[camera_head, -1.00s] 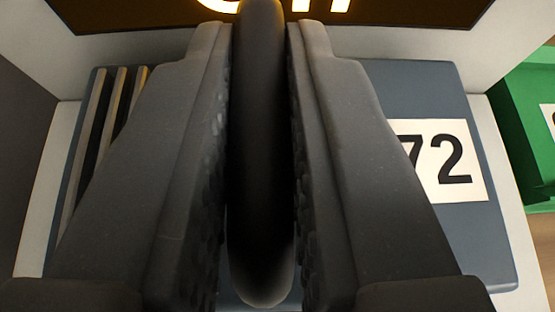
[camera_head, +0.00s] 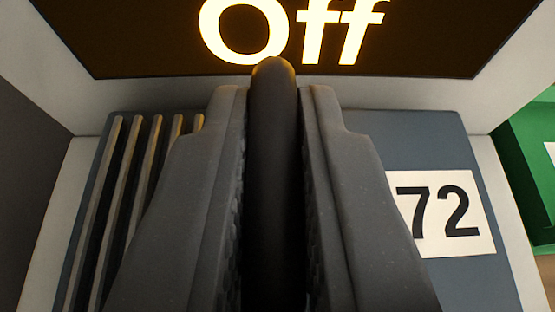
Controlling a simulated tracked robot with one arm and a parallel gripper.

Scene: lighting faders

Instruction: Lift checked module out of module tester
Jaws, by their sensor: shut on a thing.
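The module is a blue-grey block (camera_head: 425,135) with light ridges on its left side and a white label reading 72 (camera_head: 440,213). It sits in the white module tester (camera_head: 505,180). The tester's dark display (camera_head: 440,35) reads "Off" in glowing letters. My gripper (camera_head: 275,95) is shut on the module's upright black handle (camera_head: 272,120), with one finger on each side. The handle's rounded far end stands out beyond the fingertips.
A green container (camera_head: 525,165) stands to the right of the tester, cut off by the picture edge. The tester's pale walls lie close around the module at the back and sides. A dark grey surface (camera_head: 30,170) shows at the far left.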

